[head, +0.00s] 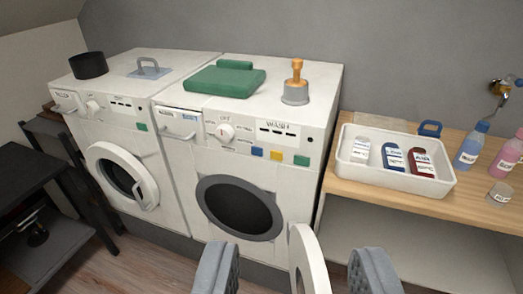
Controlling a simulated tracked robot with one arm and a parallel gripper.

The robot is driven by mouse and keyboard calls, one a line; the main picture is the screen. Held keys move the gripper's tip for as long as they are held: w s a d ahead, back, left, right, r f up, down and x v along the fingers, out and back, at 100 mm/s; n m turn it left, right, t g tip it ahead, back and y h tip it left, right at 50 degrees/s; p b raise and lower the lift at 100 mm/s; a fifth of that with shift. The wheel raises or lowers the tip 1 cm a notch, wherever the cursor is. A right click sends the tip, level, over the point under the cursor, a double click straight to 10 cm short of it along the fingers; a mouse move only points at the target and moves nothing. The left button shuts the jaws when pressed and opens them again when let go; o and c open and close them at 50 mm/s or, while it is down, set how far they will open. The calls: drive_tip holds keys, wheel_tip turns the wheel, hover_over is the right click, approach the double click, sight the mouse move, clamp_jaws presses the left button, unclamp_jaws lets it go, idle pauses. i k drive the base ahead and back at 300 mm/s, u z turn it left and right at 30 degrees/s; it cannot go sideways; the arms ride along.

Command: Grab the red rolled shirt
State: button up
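I see no red rolled shirt in this view. The only larger red item is a red bottle with a white label (422,163), lying in a white tray (397,184) on the right. A green folded cloth with a roll on it (224,80) lies on top of the right washing machine (268,107). My gripper (295,262) shows at the bottom edge as two grey fingers, wide apart. It is open, and I see nothing held. The right machine's open white door (303,258) shows edge-on between the fingers; I cannot tell its distance from them.
The left washing machine (135,170) carries a black pot (89,66) and a grey handled item (149,69). An orange-and-grey object (296,84) stands on the right machine. A wooden counter (353,131) holds bottles. A dark table (40,165) is at left. Some wooden floor (150,268) is clear.

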sight(418, 161)
drive_tip(key=u, duration=0.15)
drive_tip(key=i, duration=0.25)
drive_tip(key=z, duration=1.95)
drive_tip(key=i, duration=1.05)
drive_tip(key=u, duration=1.35)
